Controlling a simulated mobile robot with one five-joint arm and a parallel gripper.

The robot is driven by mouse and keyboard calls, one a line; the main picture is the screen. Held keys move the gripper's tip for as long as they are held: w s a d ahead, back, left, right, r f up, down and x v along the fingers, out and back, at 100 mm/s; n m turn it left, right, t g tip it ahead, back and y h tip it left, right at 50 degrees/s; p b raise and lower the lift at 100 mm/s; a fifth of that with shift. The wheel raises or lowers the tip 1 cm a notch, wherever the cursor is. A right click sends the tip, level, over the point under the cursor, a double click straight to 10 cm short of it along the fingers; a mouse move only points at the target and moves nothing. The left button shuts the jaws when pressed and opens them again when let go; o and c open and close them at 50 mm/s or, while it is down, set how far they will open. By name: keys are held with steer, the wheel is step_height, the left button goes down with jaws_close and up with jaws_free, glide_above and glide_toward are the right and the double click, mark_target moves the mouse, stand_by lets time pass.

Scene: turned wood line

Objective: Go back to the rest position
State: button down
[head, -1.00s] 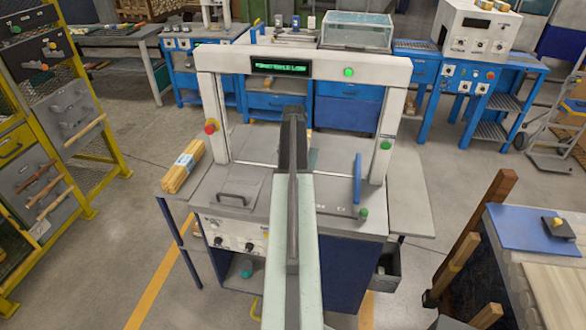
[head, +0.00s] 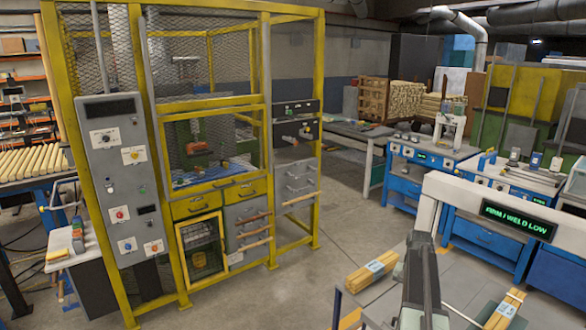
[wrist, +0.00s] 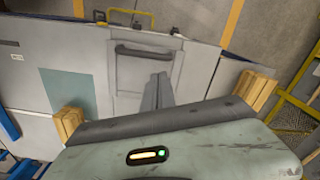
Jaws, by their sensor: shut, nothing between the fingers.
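My gripper (wrist: 158,90) is shut and empty in the wrist view, its two fingers together over a grey machine top (wrist: 205,68). In the head view my arm reaches up from the bottom right, its dark end (head: 420,245) in front of the strapping machine's white frame (head: 432,195). One strapped bundle of wooden sticks (head: 372,270) lies left of my arm, and another (head: 503,310) lies right of it, cut by the bottom edge. Both bundles stay apart from my gripper. In the wrist view, wood shows at left (wrist: 68,122) and right (wrist: 255,92).
A tall yellow mesh cage (head: 265,130) with a grey control panel (head: 120,180) stands at left. Blue benches (head: 485,240) stand behind the machine. A grey table (head: 365,130) stands at the back. Bare concrete floor (head: 290,290) lies between cage and machine.

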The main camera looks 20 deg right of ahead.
steer(key=w+a+n, duration=0.3)
steer(key=a, duration=1.2)
steer(key=w+a+n, duration=0.2)
steer(key=w+a, duration=0.1)
steer(key=a, duration=1.2)
steer(key=s+a+n, duration=0.2)
steer(key=s+a, duration=0.2)
steer(key=a, duration=0.3)
steer(key=s+a+n, duration=0.3)
steer(key=s+a, duration=0.1)
steer(key=a, duration=0.4)
steer(key=shift+s, duration=0.25)
